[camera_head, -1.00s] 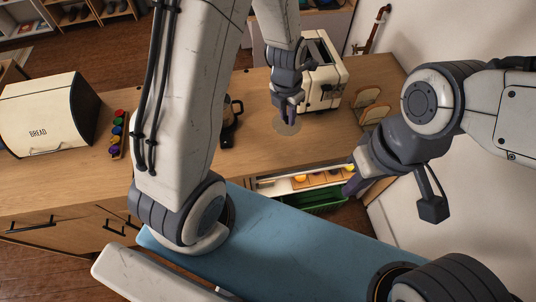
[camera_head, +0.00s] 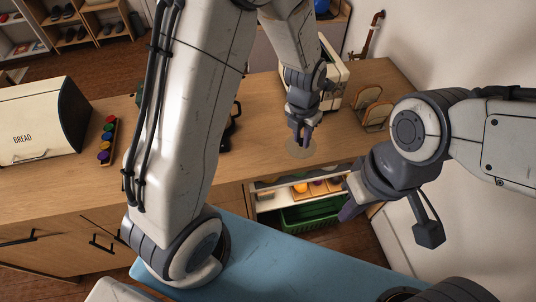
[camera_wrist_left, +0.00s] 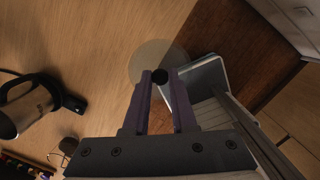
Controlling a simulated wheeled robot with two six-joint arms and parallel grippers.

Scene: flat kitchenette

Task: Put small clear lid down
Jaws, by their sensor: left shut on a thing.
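The small clear lid (camera_head: 299,149) is a round see-through disc with a dark knob. It also shows in the left wrist view (camera_wrist_left: 150,58), spanning the counter's edge in that picture. My left gripper (camera_head: 303,138) points down over the lid, its purple fingers closed on the knob (camera_wrist_left: 160,76). I cannot tell whether the lid touches the counter or hangs just above it. My right gripper (camera_head: 350,204) is at the right, in front of the counter, away from the lid; its fingertips are partly hidden and its opening is unclear.
The wooden counter (camera_head: 265,115) has free room around the lid. A cream toaster (camera_head: 335,88) and a bread rack (camera_head: 372,112) stand behind and right. A dark-handled jug (camera_wrist_left: 18,112) is to the left. Below the front edge are coloured items in a tray (camera_head: 315,187) and a green basket (camera_head: 312,217).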

